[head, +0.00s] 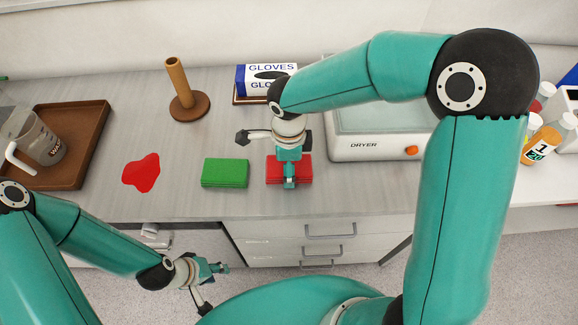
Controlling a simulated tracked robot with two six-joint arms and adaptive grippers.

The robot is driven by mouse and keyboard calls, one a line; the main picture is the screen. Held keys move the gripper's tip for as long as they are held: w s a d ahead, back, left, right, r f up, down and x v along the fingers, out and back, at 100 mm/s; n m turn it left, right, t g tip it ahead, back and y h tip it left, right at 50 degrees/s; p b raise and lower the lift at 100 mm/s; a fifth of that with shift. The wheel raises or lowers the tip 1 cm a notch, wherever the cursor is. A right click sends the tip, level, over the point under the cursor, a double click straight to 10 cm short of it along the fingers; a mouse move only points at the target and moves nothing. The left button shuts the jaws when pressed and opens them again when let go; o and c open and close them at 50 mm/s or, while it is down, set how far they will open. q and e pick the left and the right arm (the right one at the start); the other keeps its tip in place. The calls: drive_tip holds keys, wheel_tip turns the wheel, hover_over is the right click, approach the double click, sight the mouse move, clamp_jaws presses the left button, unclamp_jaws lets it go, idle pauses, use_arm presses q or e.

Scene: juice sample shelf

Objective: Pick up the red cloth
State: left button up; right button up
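The red cloth (274,168) is a folded rectangular stack on the counter, near its front edge. My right gripper (290,180) points down over the middle of it and hides part of its top. I cannot tell whether its fingers are closed on the cloth. My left gripper (220,268) is low, in front of the counter and below its edge, well away from the cloth. It appears empty, but its finger opening is too small to judge.
A green folded cloth (225,173) lies just left of the red one. A red spill (141,173) is further left, beside a brown tray (80,150) with a jug (42,140). A wooden post (178,80), glove box (258,78) and dryer (375,145) stand behind.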

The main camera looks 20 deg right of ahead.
drive_tip(key=c, duration=0.6)
drive_tip(key=shift+o, duration=0.2)
drive_tip(key=shift+r, duration=0.1)
wheel_tip(320, 180, up, 20)
drive_tip(key=b, duration=0.1)
drive_tip(key=o, duration=0.5)
drive_tip(key=shift+c, duration=0.2)
drive_tip(key=c, duration=0.4)
